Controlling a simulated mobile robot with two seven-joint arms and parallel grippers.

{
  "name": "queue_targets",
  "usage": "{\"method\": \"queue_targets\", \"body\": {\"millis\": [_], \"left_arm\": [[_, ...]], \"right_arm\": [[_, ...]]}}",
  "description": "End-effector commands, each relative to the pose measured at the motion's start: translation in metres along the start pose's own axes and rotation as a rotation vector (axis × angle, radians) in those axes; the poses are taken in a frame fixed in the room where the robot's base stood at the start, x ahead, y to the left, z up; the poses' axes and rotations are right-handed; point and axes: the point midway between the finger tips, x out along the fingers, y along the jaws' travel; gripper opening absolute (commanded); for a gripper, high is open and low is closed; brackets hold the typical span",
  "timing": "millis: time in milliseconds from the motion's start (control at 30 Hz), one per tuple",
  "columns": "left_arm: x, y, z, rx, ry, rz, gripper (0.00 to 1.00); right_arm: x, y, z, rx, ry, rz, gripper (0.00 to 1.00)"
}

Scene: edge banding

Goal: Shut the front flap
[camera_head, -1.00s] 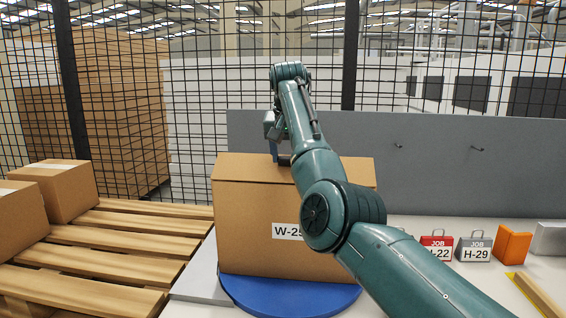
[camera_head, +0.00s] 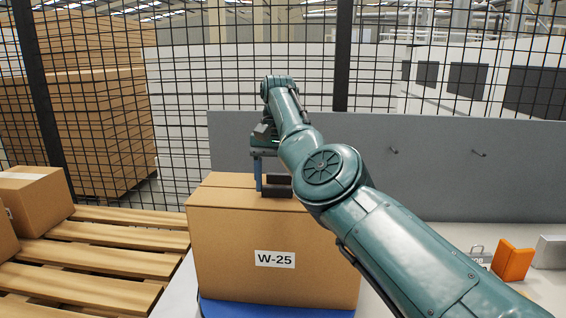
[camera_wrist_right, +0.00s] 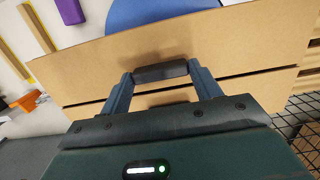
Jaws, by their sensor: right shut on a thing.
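A brown carton (camera_head: 230,250) with a W-25 label stands upright in the camera_head view. Its front flap (camera_wrist_right: 95,75) shows as a cardboard panel across the wrist view, with a dark gap along its edge. The flap looks nearly flat at the top in the camera_head view. My left gripper is not in view.
The carton stands on a blue round plate (camera_head: 240,308). A grey panel (camera_head: 430,165) with hooks stands behind it. Wooden pallets (camera_head: 95,262) with cartons (camera_head: 35,205) lie at the left. An orange block (camera_head: 512,260) stands at the right, and a wire fence is behind.

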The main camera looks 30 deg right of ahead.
Motion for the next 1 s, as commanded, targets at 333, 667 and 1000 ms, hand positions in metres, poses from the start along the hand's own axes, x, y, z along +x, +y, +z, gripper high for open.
{"method": "queue_targets", "body": {"millis": [333, 667, 1000], "left_arm": [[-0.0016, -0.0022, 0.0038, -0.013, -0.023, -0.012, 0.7], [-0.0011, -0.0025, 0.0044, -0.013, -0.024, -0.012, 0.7], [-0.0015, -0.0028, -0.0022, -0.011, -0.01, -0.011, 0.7]], "right_arm": [[0.0063, -0.0036, 0.003, -0.002, -0.035, 0.004, 0.22], [0.0065, -0.0038, 0.0031, -0.003, -0.035, 0.004, 0.71], [0.0036, -0.0029, 0.0018, 0.001, -0.026, 0.001, 0.85]]}}
